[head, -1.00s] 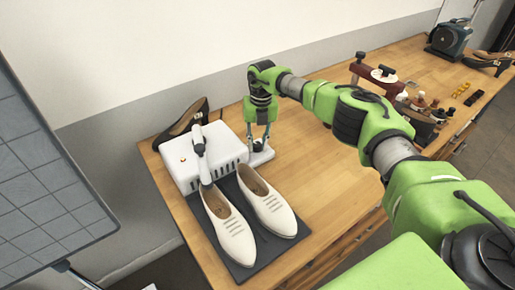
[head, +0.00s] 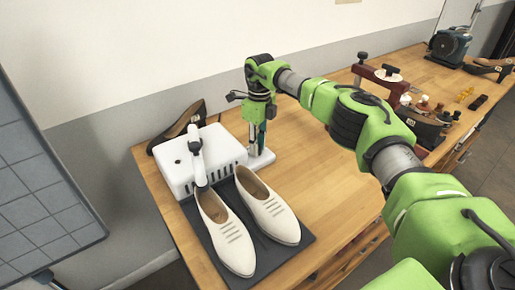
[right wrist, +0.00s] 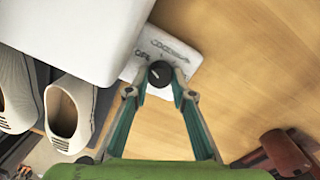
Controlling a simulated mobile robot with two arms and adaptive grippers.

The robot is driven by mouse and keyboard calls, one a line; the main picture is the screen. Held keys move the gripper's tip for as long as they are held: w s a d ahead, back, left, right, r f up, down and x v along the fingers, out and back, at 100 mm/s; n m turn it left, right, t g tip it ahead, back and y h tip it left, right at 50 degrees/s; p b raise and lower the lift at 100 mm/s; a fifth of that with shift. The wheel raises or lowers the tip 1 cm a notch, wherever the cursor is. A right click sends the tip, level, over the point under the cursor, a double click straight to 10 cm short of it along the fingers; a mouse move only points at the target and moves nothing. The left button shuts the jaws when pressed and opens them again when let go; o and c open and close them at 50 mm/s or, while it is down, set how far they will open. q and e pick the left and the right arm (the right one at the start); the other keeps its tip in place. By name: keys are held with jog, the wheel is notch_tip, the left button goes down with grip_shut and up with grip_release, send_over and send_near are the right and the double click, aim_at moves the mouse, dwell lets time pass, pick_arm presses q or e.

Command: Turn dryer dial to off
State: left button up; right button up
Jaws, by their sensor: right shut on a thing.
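The shoe dryer is a white slotted box (head: 207,163) with a tube on top, at the back left of the table; its corner fills the upper left of the right wrist view (right wrist: 70,35). Beside it a white control plate (head: 262,160) lies on the wood, with lettering by the dial that reads partly "OF" and "COOL" (right wrist: 163,46). The black round dial (right wrist: 160,73) sits on this plate. My right gripper (right wrist: 160,78) points down and is shut on the dial, a finger on each side. In the head view my right gripper (head: 257,148) hides the dial. My left gripper is out of view.
White shoes (head: 268,207) stand on a dark mat (head: 297,252) in front of the dryer. A dark shoe (head: 180,128) leans behind it. A dark red stand (head: 385,78) and small items are farther right. The table between is clear.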

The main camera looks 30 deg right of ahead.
jog(key=shift+n, duration=0.9)
jog(key=shift+b, duration=0.3)
jog(key=o, duration=1.1)
jog(key=shift+r, duration=0.3)
notch_tip(320, 180, up, 12)
jog(key=shift+w+d+f, duration=0.25)
